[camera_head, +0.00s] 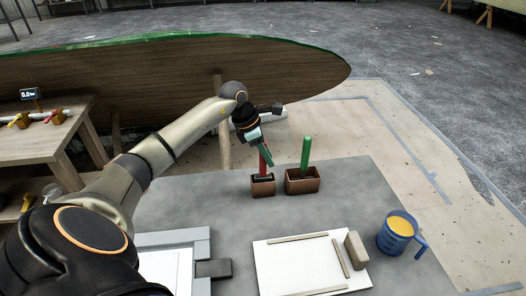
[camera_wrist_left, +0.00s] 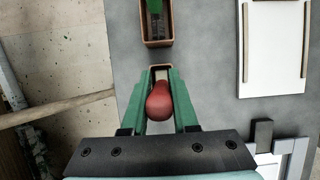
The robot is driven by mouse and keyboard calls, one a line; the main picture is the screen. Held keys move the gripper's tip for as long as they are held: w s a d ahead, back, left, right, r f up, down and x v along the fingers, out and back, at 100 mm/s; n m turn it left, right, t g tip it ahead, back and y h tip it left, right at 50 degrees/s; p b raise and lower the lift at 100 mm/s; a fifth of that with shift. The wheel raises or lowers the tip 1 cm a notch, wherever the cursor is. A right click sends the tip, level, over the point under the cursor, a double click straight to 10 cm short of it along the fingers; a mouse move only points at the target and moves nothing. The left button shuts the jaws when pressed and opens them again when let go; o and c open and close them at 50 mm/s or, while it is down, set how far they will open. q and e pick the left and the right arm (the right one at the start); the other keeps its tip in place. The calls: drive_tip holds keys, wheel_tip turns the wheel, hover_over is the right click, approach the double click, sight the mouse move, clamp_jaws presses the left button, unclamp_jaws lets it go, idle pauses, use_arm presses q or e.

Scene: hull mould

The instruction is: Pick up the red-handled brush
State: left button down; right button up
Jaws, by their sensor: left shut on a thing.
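The red-handled brush (camera_head: 263,160) stands upright in a small brown holder (camera_head: 263,189) at the back left of the grey table. It also shows in the left wrist view (camera_wrist_left: 160,101), with its red handle between the green fingers. My left gripper (camera_head: 265,151) reaches down from above and is shut on the red handle. In the wrist view the brush's lower end is still inside the holder (camera_wrist_left: 161,68); its bristles are hidden. My right gripper is not in view.
A green-handled brush (camera_head: 305,152) stands in a second brown holder (camera_head: 302,185) just right. A white board (camera_head: 290,257) with strips, a beige block (camera_head: 356,249) and a blue jug (camera_head: 397,232) are nearer. A wooden hull mould (camera_head: 170,75) stands behind.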

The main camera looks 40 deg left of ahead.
sight(267, 175)
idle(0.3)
use_arm(q)
wheel_tip(267, 175, up, 10)
idle(0.5)
idle(2.1)
